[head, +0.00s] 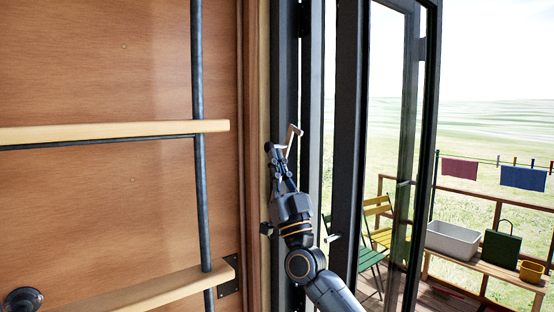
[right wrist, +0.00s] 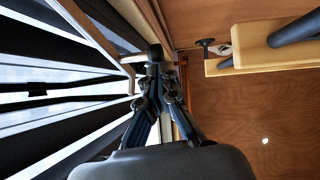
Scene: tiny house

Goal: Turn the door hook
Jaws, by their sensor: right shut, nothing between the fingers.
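The door hook (head: 293,135) is a small tan, bent piece on the dark metal door frame (head: 285,60), in the middle of the head view. My right gripper (head: 272,148) is shut and empty, with its fingertips just left of and slightly below the hook. I cannot tell whether they touch it. In the right wrist view the closed fingertips (right wrist: 154,52) point away from the camera, and a tan bar-like piece (right wrist: 108,42) runs down close to their left side. My left gripper is out of view.
A wooden wall with a shelf (head: 110,132) and a dark vertical pipe (head: 198,100) is at left. The glass door (head: 393,100) stands open at right. Outside are folding chairs (head: 368,255), a bench with a grey basin (head: 453,240), and a clothesline.

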